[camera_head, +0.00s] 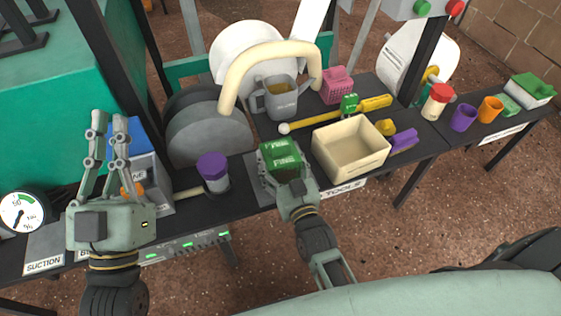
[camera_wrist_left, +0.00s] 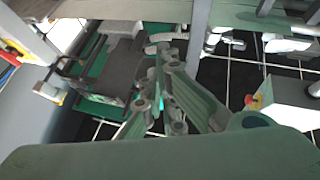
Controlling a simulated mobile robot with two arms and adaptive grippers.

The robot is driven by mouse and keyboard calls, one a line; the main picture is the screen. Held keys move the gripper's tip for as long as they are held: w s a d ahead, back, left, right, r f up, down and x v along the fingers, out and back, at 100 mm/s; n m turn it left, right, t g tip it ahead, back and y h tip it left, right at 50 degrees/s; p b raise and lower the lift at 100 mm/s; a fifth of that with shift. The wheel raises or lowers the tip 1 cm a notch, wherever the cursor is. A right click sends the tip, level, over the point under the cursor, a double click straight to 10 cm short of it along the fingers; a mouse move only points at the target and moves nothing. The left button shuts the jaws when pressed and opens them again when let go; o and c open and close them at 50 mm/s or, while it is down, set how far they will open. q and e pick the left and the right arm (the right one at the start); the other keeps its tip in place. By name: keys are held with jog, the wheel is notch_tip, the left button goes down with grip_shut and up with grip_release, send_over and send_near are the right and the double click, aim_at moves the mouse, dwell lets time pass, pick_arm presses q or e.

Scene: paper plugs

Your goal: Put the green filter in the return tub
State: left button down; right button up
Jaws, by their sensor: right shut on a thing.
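The green filter (camera_head: 281,152), a box marked FINE, is at the middle of the bench in the head view. My right gripper (camera_head: 290,180) is shut on its near side and hides part of it. I cannot tell whether the filter touches the surface under it. A cream open tub (camera_head: 350,164) stands just right of the filter, apart from it. It looks empty, and no return label shows on it. My left gripper (camera_head: 116,122) is at the left, fingers pointing up and apart, with nothing between them. Its fingers also show in the left wrist view (camera_wrist_left: 165,70).
A purple-lidded jar (camera_head: 213,171) stands left of the filter. Purple (camera_head: 463,118) and orange (camera_head: 490,109) cups stand at the right. A cream hose (camera_head: 265,58) arches over the back.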

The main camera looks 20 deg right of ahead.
pick_arm(q)
jog(key=shift+s+r+t+h, duration=0.15)
jog(key=shift+s+r+t, duration=0.3)
jog(key=shift+r, duration=0.2)
jog(key=shift+s+r+t+h, duration=0.15)
jog(key=shift+s+r+t, duration=0.3)
jog(key=shift+r, duration=0.2)
pick_arm(e)
jog(key=shift+f, duration=0.25)
jog(key=shift+f, duration=0.1)
jog(key=shift+f, duration=0.1)
jog(key=o, duration=1.2)
pick_arm(q)
jog(key=shift+a+r, duration=0.1)
jog(key=shift+r, duration=0.05)
